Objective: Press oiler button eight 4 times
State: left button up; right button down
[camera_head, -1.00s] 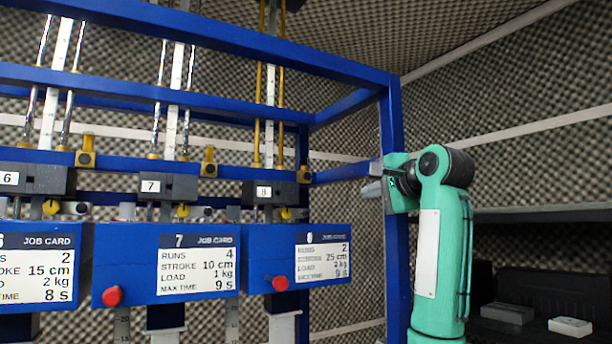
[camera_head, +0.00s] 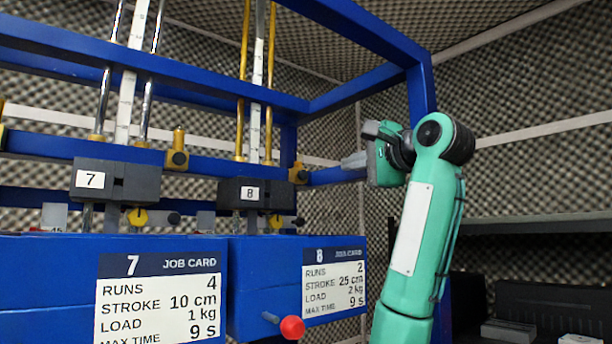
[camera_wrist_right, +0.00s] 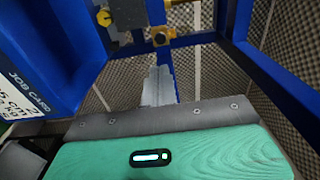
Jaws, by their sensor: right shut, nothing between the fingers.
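Station eight has a dark block with a white label "8" (camera_head: 250,193) on the blue frame. To its right on the blue rail sits a brass fitting with a dark round face (camera_head: 299,173), which looks like oiler button eight. In the right wrist view the brass fitting (camera_wrist_right: 161,37) shows just beyond the fingertips. My right gripper (camera_head: 353,161) is shut and empty, pointing left, to the right of the fitting and apart from it in the head view. Its grey fingers also show in the wrist view (camera_wrist_right: 158,84). My left gripper is not in view.
The job card box for eight (camera_head: 333,282) juts out below, with a red knob (camera_head: 292,327) on its front. A yellow knob (camera_head: 276,222) hangs under block eight. A blue upright post (camera_head: 421,92) stands behind my right arm. Station seven's brass fitting (camera_head: 178,150) is further left.

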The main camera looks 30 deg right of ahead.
jog(key=p, duration=0.8)
send_near(303, 175)
jog(key=w, duration=0.4)
jog(key=shift+w+a+r, duration=0.15)
jog(key=shift+w+r, duration=0.05)
jog(key=shift+w, duration=0.2)
jog(key=shift+w+f+p, duration=0.2)
jog(key=shift+w+p, duration=0.45)
jog(key=shift+w, duration=0.4)
jog(key=shift+s, duration=0.1)
